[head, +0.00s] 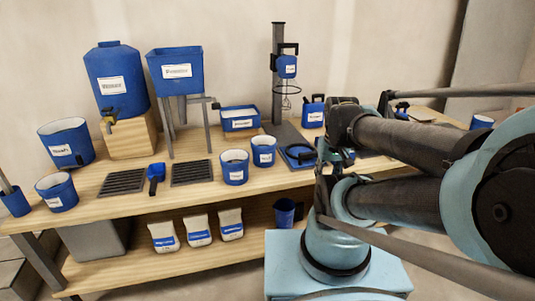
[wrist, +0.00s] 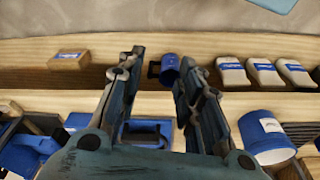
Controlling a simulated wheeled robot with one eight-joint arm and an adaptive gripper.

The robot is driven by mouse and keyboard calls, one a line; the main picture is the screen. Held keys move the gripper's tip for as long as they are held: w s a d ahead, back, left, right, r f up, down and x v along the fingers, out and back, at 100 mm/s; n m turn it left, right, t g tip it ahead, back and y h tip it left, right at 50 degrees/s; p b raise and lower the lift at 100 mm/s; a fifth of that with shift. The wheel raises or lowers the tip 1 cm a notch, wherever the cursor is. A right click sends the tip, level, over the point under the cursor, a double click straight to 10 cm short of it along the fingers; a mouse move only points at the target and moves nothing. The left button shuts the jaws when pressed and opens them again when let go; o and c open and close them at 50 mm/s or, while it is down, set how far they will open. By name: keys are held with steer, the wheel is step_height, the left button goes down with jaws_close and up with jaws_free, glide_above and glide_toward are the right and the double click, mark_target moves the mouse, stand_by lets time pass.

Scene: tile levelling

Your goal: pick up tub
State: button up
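Several blue tubs with white labels stand on the wooden bench; I cannot tell which one the task means. Two small round tubs, one (head: 235,167) and another (head: 263,151), stand mid-bench. A rectangular tub (head: 240,119) is behind them. Larger round ones, (head: 66,142) and (head: 57,192), are at the left. In the wrist view a labelled round tub (wrist: 267,140) is right of my gripper (wrist: 160,62). My gripper is open, with nothing held between its fingers. A blue jug (wrist: 168,68) on the lower shelf shows beyond the fingertips; it is also in the head view (head: 285,212).
Three bags (head: 198,230) stand on the lower shelf (head: 180,267). A blue tank (head: 117,78), a hopper on legs (head: 176,70) and a mixer stand (head: 277,80) rise at the back. Dark grates (head: 123,182) and a blue-handled tool (head: 155,176) lie on the bench. A block (wrist: 69,59) shows at left.

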steer(key=shift+o, duration=0.8)
steer(key=o, duration=0.5)
steer(key=shift+s+r, duration=0.25)
steer(key=o, duration=0.4)
steer(key=shift+a+r, duration=0.2)
steer(key=shift+r, duration=0.2)
steer(key=o, duration=0.5)
steer(key=w+r+m, duration=0.1)
steer(key=w+r, duration=0.1)
steer(key=w+a+r+m, duration=0.1)
steer(key=w+r, duration=0.1)
steer(key=w, duration=0.1)
steer(key=w+a+r+m, duration=0.1)
steer(key=w+r, duration=0.1)
steer(key=w, duration=0.1)
steer(key=shift+a+r+g, duration=0.15)
steer(key=shift+a+g, duration=0.1)
steer(key=shift+g, duration=0.05)
steer(key=shift+o, duration=0.2)
steer(key=r+m+g, duration=0.2)
steer(key=m, duration=0.6)
glide_above(264, 150)
steer(key=w, duration=0.5)
steer(key=f, duration=1.2)
steer(key=shift+a+f, duration=0.1)
steer(key=shift+a, duration=0.15)
steer(key=shift+w+d+f, duration=0.1)
steer(key=shift+d+f, duration=0.05)
steer(key=shift+f, duration=2.45)
